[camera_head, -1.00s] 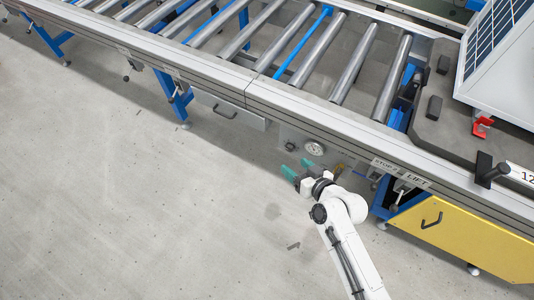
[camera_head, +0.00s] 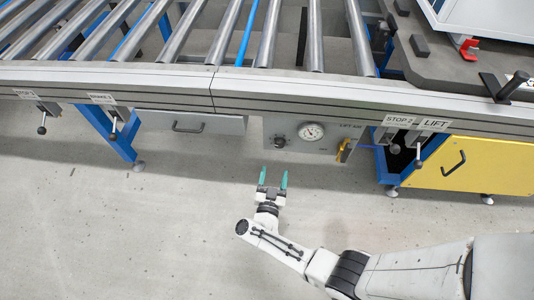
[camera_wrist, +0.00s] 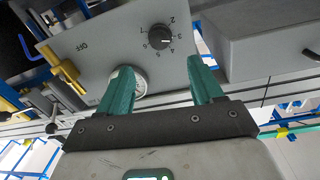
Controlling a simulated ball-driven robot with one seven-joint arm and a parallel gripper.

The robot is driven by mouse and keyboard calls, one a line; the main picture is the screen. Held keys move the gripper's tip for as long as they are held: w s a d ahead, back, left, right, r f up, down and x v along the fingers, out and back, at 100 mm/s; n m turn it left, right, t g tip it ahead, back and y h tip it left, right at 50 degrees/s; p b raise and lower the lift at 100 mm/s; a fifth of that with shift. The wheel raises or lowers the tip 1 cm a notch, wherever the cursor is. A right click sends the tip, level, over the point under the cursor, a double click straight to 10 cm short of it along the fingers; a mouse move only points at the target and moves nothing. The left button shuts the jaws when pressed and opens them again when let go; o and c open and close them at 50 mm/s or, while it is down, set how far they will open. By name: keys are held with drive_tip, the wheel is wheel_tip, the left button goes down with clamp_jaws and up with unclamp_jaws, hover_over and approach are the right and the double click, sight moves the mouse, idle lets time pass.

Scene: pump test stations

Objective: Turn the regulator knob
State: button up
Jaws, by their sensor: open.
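The regulator knob (camera_head: 279,142) is a small dark round knob on a grey panel (camera_head: 298,149) below the conveyor's front rail. In the wrist view, the black knob (camera_wrist: 160,37) has a white pointer mark and printed numbers around it, with OFF farther to the left. My gripper (camera_head: 273,176) is open and empty. It points at the panel from in front and stands apart from the knob. In the wrist view, the knob shows beyond the gap between the green fingertips (camera_wrist: 160,68), roughly midway between them.
A round pressure gauge (camera_head: 311,131) sits right of the knob; my left finger partly covers it in the wrist view. A yellow valve handle (camera_head: 344,150) is farther right. A drawer (camera_head: 188,124) hangs left, and a yellow cabinet (camera_head: 470,165) stands right. The floor in front is clear.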

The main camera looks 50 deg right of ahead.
sight(279, 146)
drive_tip(key=b+x, duration=0.3)
drive_tip(key=x, duration=0.7)
drive_tip(key=shift+w+d+b, duration=0.2)
drive_tip(key=shift+d+b, duration=0.15)
drive_tip(key=c, duration=1.1)
drive_tip(key=shift+o, duration=0.2)
drive_tip(key=shift+m, duration=0.3)
